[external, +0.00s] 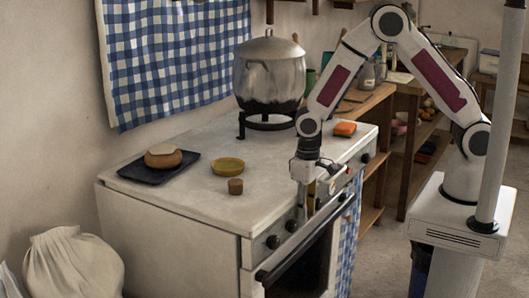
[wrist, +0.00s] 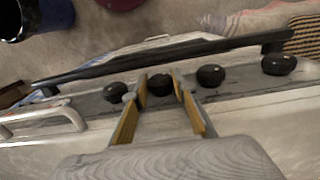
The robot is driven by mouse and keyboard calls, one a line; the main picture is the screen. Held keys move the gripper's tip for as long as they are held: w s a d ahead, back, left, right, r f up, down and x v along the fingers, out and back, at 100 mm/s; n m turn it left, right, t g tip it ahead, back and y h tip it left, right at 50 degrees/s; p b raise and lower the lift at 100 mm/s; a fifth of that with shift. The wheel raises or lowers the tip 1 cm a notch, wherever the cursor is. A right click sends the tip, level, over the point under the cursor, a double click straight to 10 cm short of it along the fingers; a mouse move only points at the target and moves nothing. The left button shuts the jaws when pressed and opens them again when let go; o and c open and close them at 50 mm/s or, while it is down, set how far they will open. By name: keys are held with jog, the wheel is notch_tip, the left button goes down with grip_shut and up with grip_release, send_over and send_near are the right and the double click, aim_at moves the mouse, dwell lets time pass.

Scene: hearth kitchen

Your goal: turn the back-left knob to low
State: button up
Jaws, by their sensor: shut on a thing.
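The stove's front panel carries a row of dark round knobs. In the wrist view, my gripper (wrist: 159,92) has one finger on each side of a black knob (wrist: 160,84) and is shut on it. Another knob (wrist: 115,91) sits just left of the fingers, and two more, a near one (wrist: 210,75) and a far one (wrist: 278,64), sit to the right. In the external view, my gripper (external: 305,205) points down at the panel, and the held knob is hidden behind it. No labels or pointer marks are readable.
A dark oven handle bar (wrist: 170,55) runs along the front beyond the knobs.

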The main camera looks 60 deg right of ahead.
jog(key=shift+a+h, duration=0.1)
jog(key=shift+h, duration=0.3)
jog(key=o, duration=1.1)
jog(key=shift+r, duration=0.15)
notch_tip(320, 180, up, 12)
jog(key=a, duration=0.1)
jog(key=shift+s+n, duration=0.1)
jog(key=shift+n, duration=0.2)
dwell(0.6)
